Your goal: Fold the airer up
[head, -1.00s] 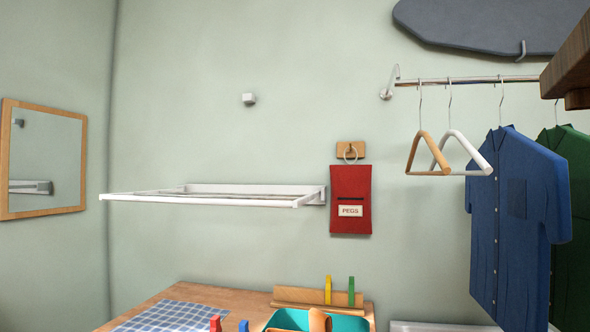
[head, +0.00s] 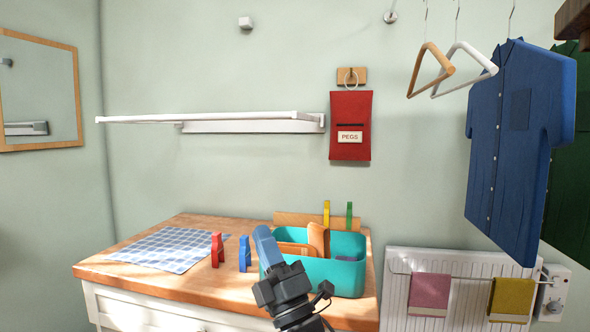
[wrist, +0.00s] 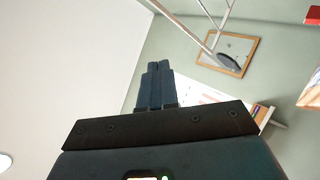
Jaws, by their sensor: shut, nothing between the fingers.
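The white airer (head: 210,118) is on the back wall, its frame standing out roughly level and seen nearly edge-on. Its wall rail (head: 250,127) shows just below the front bar in the head view. White airer bars (wrist: 222,22) cross the top of the wrist view, beyond and right of my fingertips. My gripper (wrist: 154,72) has its two dark fingers together with nothing between them, apart from the bars. In the head view my arm rises from the bottom middle, below the airer and in front of the teal box. The airer's joints are too small to make out.
A wooden counter (head: 150,288) below the airer holds a checked cloth (head: 168,248), pegs (head: 217,250) and a teal box (head: 345,275). A red peg bag (head: 351,112) hangs just right of the airer. Hangers and a blue shirt (head: 515,150) hang farther right. A mirror (head: 45,95) is left.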

